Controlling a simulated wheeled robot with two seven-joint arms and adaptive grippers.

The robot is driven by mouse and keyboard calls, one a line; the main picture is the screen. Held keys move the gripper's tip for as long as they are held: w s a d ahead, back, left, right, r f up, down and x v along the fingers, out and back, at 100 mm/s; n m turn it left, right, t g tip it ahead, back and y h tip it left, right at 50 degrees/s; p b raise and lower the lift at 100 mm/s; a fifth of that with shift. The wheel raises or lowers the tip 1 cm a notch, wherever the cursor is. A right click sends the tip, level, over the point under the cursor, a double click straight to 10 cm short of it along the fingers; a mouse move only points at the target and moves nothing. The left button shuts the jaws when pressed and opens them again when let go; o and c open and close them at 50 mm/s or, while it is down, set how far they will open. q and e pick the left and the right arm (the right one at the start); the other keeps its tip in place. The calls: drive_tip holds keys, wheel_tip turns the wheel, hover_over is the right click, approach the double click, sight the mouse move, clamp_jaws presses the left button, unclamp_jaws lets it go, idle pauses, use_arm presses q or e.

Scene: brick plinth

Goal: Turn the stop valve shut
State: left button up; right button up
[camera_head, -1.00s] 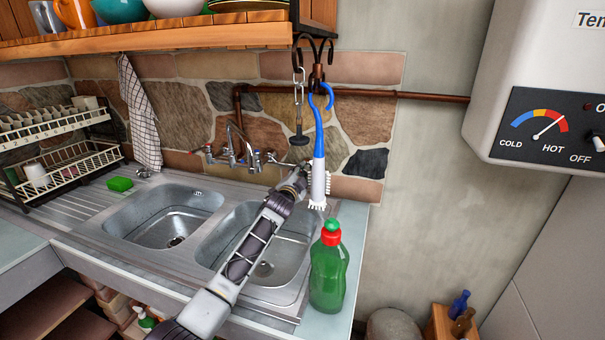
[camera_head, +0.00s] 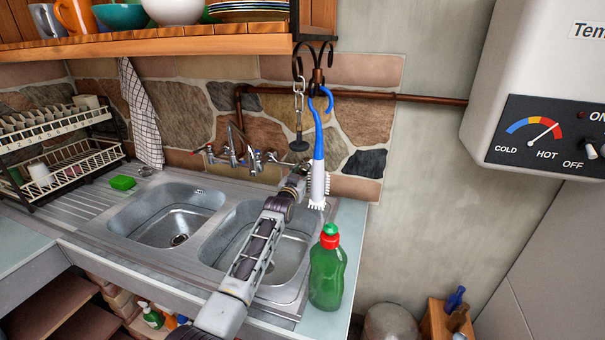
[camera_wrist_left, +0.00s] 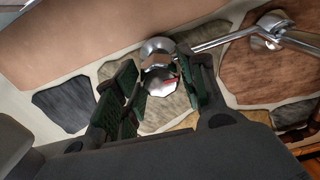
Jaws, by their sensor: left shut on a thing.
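The stop valve's chrome handle (camera_wrist_left: 160,83), with a small red mark, sits between the fingers of my left gripper (camera_wrist_left: 158,76) in the left wrist view. The gripper is shut on it, with a dark green finger pad on each side. A round chrome part (camera_wrist_left: 157,47) shows just beyond the fingertips. In the head view my left gripper (camera_head: 300,172) reaches to the stone wall right of the mixer tap. There the valve is hidden behind the gripper and the hanging brush. My right gripper is in neither view.
A blue and white brush (camera_head: 318,165) hangs from a hook, close against my left gripper. A green soap bottle (camera_head: 326,270) stands on the counter right of my forearm. The mixer tap (camera_head: 237,150) is left of the gripper. The double sink (camera_head: 170,213) lies below.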

use_arm(q)
drive_tip(key=shift+f+n, duration=0.1)
drive_tip(key=shift+n, duration=0.3)
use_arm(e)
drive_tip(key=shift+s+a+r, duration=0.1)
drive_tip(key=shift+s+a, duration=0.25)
use_arm(q)
drive_tip(key=o, duration=1)
drive_tip(key=shift+o, duration=0.2)
wheel_tip(320, 180, up, 10)
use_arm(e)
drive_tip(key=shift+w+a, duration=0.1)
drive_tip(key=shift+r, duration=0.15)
use_arm(q)
wheel_tip(320, 180, up, 9)
drive_tip(key=p, duration=0.9)
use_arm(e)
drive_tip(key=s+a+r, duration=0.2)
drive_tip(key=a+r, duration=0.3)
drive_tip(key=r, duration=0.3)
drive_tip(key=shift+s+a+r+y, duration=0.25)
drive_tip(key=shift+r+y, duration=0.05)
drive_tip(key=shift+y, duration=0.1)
